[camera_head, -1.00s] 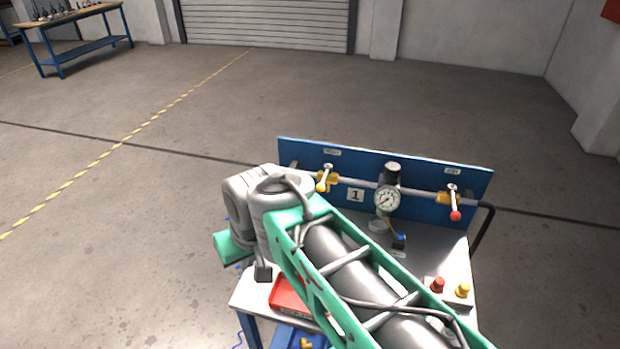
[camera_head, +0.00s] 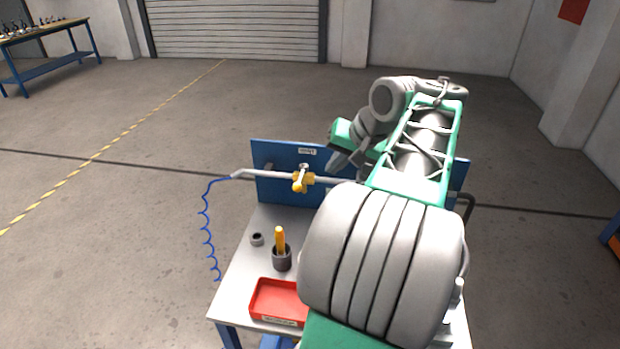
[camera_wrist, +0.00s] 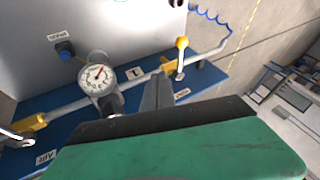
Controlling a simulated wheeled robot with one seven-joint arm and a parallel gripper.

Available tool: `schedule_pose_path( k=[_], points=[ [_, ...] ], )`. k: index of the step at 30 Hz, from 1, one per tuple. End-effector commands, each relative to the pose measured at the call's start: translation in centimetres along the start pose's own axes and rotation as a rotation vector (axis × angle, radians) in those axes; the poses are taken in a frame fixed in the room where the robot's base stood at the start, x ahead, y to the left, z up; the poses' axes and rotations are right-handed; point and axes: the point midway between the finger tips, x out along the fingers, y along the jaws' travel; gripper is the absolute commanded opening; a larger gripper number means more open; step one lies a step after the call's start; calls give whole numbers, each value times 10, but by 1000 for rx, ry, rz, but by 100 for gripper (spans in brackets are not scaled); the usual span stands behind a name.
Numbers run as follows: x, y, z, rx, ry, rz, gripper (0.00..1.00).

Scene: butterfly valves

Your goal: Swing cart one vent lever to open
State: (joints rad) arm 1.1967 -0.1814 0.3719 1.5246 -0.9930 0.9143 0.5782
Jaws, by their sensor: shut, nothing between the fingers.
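Cart one's blue panel (camera_head: 275,190) carries a grey pipe with two lever valves. The yellow-knobbed lever (camera_head: 302,177) is on the left in the head view and stands across the pipe; it also shows in the wrist view (camera_wrist: 181,58). The other lever (camera_wrist: 12,136) is partly cut off at the wrist view's left edge and hidden by my arm in the head view.
A round gauge (camera_wrist: 99,73) is beside my fingers on the pipe. A blue knob (camera_wrist: 65,50) is nearby. On the cart top stand a red tray (camera_head: 275,301) and a dark cup (camera_head: 282,260) with a yellow item. A coiled blue hose (camera_head: 207,230) hangs left. Floor left is clear.

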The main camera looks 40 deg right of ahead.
Motion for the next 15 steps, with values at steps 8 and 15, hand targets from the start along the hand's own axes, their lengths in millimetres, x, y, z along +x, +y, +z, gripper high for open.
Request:
schedule_pose_path(
  k=[8, 15],
  points=[
    [55, -12, 1, -6, 0, -1, 0],
    [70, -31, 3, -1, 1, 2, 0]
  ],
)
